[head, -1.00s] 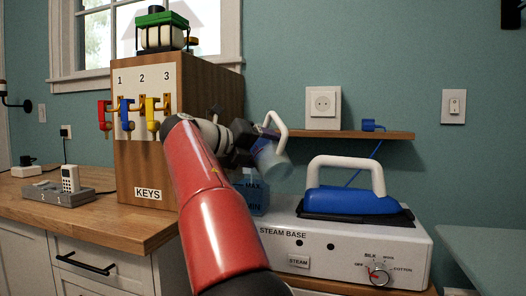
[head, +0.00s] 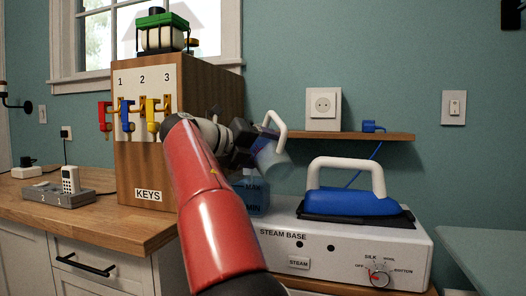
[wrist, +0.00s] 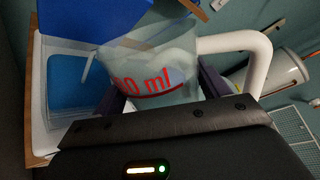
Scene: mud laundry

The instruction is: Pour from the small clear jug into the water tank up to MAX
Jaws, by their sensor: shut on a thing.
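The small clear jug (head: 271,160) is tilted in the air just above the water tank, its white handle up. In the wrist view the jug (wrist: 150,62) shows a red "00 ml" mark, partly cut off, and a red line. My gripper (head: 250,145) is shut on the jug, with a finger on each side of it. The blue-tinted water tank (head: 252,197) stands at the left of the steam base, its MAX label partly hidden by my arm and jug. The tank's water level cannot be read. Whether liquid is leaving the jug is unclear.
The steam base (head: 340,245) carries a blue iron (head: 345,200) with a white handle, close right of the tank. The wooden key cabinet (head: 205,90) stands close left. A shelf (head: 350,135) with a blue plug runs behind the jug.

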